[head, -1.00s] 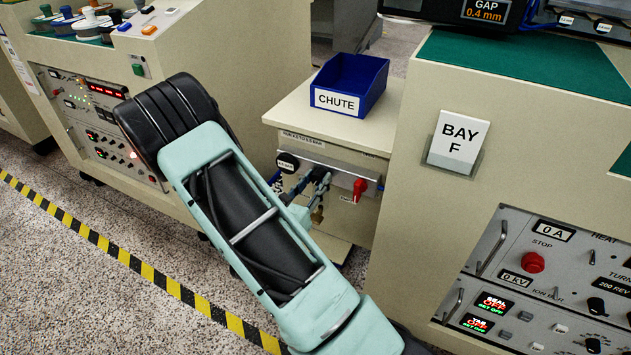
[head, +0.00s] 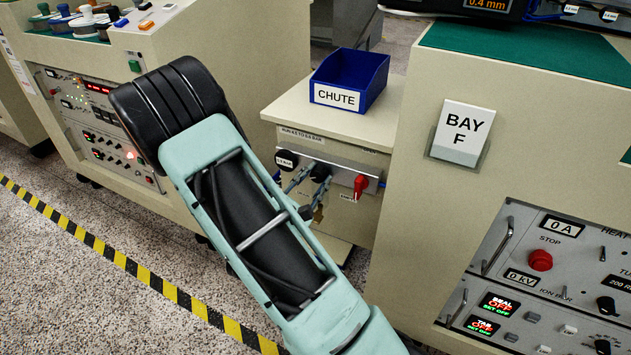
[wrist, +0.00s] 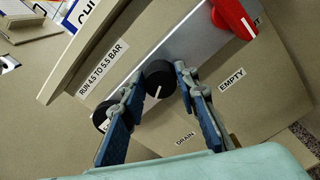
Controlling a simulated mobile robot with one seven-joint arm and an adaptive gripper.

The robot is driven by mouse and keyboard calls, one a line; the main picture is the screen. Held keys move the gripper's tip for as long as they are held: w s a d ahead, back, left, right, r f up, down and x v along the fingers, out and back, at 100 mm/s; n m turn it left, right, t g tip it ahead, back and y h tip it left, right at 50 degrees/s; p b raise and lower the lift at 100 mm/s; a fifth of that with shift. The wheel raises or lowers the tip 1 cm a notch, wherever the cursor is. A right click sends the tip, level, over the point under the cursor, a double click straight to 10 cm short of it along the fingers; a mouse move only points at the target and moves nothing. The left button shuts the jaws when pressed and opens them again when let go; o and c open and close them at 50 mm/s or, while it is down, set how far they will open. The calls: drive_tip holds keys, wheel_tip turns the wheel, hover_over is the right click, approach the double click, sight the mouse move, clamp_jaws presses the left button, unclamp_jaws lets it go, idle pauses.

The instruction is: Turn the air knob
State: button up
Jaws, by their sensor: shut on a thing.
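The air knob (wrist: 161,76) is a round black knob with a white pointer line, on the grey metal strip of the beige cabinet below the blue chute bin. In the wrist view it sits between the tips of my gripper (wrist: 158,73), whose two blue-grey fingers are shut on its sides. The pointer line is tilted in this view. In the head view, my gripper (head: 309,184) is at the cabinet front, partly behind my arm, and the knob is hard to make out there.
A red lever (head: 361,186) is close right of the knob. A black round fitting (head: 286,160) with a white label is close left. The blue CHUTE bin (head: 349,79) stands on the cabinet top. The BAY F machine (head: 420,120) stands close on the right.

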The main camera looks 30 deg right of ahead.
drive_tip(key=shift+m, duration=0.4)
drive_tip(key=o, duration=1.1)
drive_tip(key=shift+o, duration=0.2)
drive_tip(key=v, duration=1.2)
drive_tip(key=shift+r, duration=0.1)
